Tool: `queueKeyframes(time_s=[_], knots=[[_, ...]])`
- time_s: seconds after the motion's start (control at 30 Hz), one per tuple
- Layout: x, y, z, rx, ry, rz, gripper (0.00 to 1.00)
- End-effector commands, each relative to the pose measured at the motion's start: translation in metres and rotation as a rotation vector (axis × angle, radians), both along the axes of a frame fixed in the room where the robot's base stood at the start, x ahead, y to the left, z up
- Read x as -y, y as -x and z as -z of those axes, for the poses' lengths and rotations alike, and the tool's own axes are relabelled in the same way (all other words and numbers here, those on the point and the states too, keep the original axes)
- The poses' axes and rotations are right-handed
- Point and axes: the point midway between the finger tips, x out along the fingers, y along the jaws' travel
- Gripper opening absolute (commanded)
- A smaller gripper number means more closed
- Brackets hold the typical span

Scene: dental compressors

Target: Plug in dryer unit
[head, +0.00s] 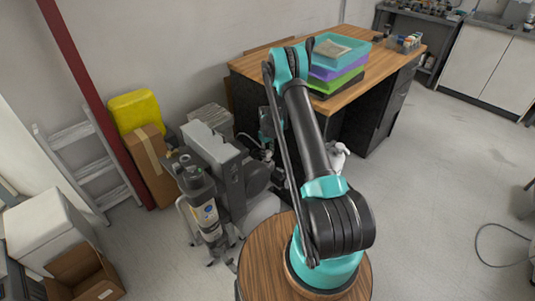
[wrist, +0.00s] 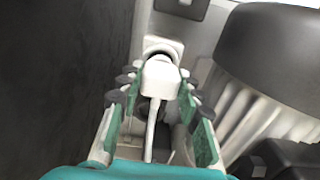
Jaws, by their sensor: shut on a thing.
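A white plug (wrist: 160,80) with a white cable trailing toward the camera sits between the fingers of my gripper (wrist: 157,85) in the wrist view. The green fingers with dark pads are shut on it. Just beyond the plug is a white socket housing (wrist: 152,45) with a dark round opening. The plug lines up closely with it, but I cannot tell whether it is inserted. In the head view, the grey compressor and dryer equipment (head: 215,150) stands left of my arm. My gripper is mostly hidden there behind the arm and equipment.
A wooden workbench (head: 395,75) with stacked coloured trays (head: 335,70) stands behind the arm. A yellow container (head: 133,108), a cardboard box (head: 150,160) and a ladder (head: 85,160) are at the left. A dark rounded body (wrist: 270,55) is close right of the gripper. Floor at right is mostly clear.

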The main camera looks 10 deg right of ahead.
Motion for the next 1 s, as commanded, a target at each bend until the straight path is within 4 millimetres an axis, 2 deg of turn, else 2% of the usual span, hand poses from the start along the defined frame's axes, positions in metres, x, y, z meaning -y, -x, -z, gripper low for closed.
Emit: queueKeyframes(time_s=[0.7, 0.73, 0.9, 1.0], knots=[[0.000, 0.000, 0.019, 0.000, 0.000, 0.000, 0.05], [0.000, 0.000, 0.019, 0.000, 0.000, 0.000, 0.38], [0.000, 0.000, 0.018, 0.000, 0.000, 0.000, 0.59], [0.000, 0.000, 0.018, 0.000, 0.000, 0.000, 0.59]])
